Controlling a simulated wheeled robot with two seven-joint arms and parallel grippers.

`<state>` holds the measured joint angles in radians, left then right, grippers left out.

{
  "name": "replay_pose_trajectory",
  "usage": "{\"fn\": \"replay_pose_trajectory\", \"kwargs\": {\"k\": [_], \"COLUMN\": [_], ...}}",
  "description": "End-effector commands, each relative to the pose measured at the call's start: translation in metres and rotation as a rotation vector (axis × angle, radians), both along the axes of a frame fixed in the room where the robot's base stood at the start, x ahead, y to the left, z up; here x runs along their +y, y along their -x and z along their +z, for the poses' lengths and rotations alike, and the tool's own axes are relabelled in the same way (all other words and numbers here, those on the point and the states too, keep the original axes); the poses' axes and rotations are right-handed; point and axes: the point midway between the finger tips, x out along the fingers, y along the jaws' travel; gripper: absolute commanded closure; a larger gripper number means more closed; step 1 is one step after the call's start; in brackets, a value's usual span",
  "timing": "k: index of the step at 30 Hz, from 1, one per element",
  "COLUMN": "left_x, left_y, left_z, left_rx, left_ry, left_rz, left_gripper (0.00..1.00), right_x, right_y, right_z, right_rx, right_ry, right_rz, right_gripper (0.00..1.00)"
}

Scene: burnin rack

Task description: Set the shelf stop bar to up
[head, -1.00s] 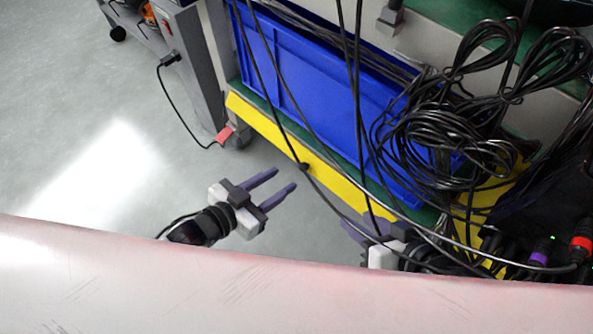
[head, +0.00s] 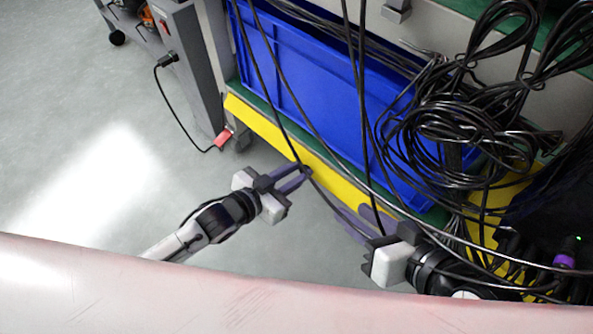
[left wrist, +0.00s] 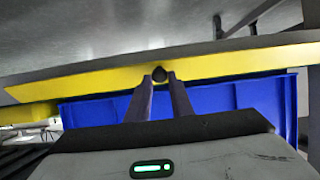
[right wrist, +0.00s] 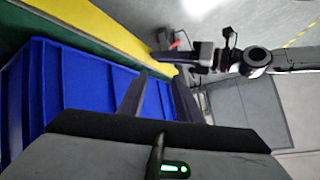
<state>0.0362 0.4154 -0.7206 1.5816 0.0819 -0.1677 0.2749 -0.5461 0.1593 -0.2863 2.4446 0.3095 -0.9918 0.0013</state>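The shelf stop bar (head: 257,124) is a long yellow strip along the front edge of the green shelf, below the blue bin. It carries a small black knob (left wrist: 159,74) at its middle. My left gripper (head: 307,171) has its purple fingers on either side of the knob, closed in on it. In the left wrist view the fingertips touch the knob's sides, and the yellow bar runs across behind them. My right gripper (head: 358,222) is near the bar further right, its fingers apart and empty; its tips are partly hidden by cables in the head view.
A blue bin (head: 310,85) stands on the green shelf behind the bar. Black cables (head: 440,130) hang in front of the bin and coil at the right. The floor on the left is clear.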

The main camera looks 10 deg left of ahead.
Motion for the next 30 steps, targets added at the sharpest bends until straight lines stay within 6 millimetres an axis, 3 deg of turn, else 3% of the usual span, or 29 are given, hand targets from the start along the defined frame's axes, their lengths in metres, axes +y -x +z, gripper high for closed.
{"fn": "replay_pose_trajectory", "kwargs": {"k": [30], "left_x": [0.000], "left_y": [0.000], "left_z": [0.009], "left_rx": [0.053], "left_ry": [-0.040], "left_rz": [0.000], "left_gripper": [1.00], "right_x": [-0.012], "right_y": [0.006], "right_z": [-0.011], "right_rx": [0.065], "right_ry": [0.090], "right_rz": [0.002], "right_gripper": [0.69]}}
